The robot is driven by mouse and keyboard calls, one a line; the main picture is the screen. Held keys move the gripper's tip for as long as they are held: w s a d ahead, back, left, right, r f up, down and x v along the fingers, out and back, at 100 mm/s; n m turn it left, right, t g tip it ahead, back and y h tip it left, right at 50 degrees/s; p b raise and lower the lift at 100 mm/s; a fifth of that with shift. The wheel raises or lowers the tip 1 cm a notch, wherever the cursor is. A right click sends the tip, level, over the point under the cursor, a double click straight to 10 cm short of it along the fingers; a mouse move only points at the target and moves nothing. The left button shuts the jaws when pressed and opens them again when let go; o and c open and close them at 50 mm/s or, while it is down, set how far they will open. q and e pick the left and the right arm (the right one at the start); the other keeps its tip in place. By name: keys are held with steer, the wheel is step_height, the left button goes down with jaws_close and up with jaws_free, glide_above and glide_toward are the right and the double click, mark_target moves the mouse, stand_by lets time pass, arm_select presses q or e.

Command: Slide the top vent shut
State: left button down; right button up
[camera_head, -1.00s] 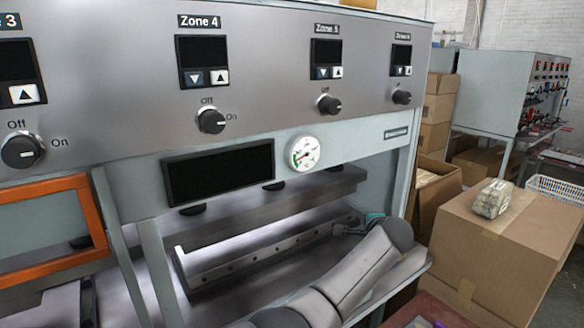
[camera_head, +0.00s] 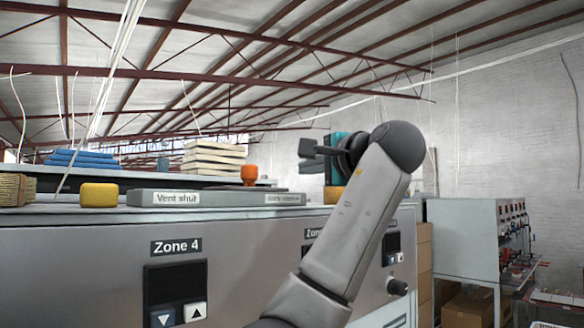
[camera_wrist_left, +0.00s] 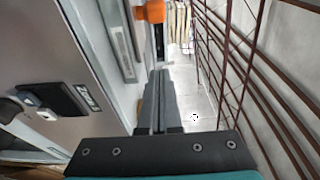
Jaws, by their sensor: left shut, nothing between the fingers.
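The top vent is a flat grey slab (camera_head: 222,198) on top of the machine, with a "Vent shut" label at its left end and an unreadable label at its right. An orange knob (camera_head: 249,174) stands up at the vent, right of its middle. My left gripper (camera_head: 306,155) is above the machine top, right of the knob and apart from it. Its fingers are together and empty, pointing left. In the left wrist view the shut fingers (camera_wrist_left: 156,98) point toward the orange knob (camera_wrist_left: 150,12), with the vent (camera_wrist_left: 122,40) at upper left. My right gripper is not in view.
A yellow block (camera_head: 99,195) sits at the vent's left end. Another yellow block (camera_head: 333,195) is at its right, below my left gripper. Space above the vent is clear.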

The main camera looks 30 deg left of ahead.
mark_target(246, 179)
arm_select(q)
steer(key=p+x, duration=0.4)
steer(key=x, duration=0.5)
steer(key=shift+a, duration=0.1)
steer(key=shift+s+a+f, duration=0.15)
steer(key=shift+s+a, duration=0.1)
steer(key=shift+s, duration=0.2)
steer(key=shift+s+a, duration=0.9)
steer(key=shift+a, duration=0.1)
steer(key=shift+s, duration=0.1)
